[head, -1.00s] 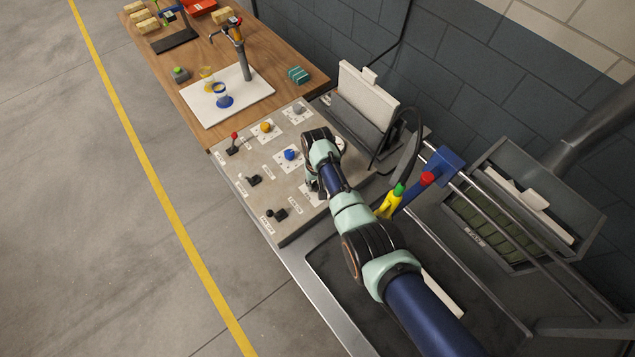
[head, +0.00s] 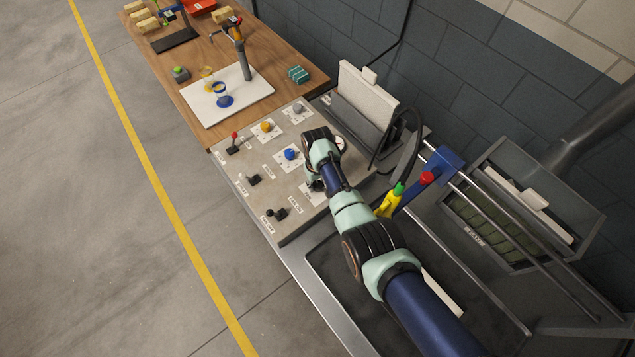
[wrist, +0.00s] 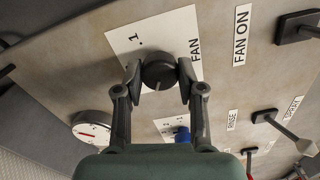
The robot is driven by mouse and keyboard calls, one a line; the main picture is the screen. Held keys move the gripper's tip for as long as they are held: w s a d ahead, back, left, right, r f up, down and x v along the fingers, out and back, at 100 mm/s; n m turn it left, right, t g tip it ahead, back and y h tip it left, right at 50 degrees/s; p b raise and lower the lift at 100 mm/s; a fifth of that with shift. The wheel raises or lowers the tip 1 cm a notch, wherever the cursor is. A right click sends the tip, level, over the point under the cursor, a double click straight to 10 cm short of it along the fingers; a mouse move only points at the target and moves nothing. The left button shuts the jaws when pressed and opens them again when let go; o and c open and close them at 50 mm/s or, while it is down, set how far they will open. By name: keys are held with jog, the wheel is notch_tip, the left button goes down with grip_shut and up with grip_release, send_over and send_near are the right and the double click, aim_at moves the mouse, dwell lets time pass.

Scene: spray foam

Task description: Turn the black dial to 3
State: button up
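A pale pointer line shows on the dial's lower edge in the wrist view. My gripper (wrist: 161,82) has one finger on each side of the dial, and both pads appear to press against it. The other numbers on the plate are hidden or unreadable.
A blue knob (head: 290,154), a yellow knob (head: 266,126) and a grey knob (head: 298,109) stand on the panel. A red-tipped lever (head: 234,140) and black switches (head: 253,180) line its left side. A round gauge (wrist: 92,128) is near the dial.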

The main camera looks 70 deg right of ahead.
aim_at(317, 184)
jog(key=o, duration=0.4)
jog(key=shift+o, duration=0.2)
notch_tip(317, 184, up, 12)
dwell(0.6)
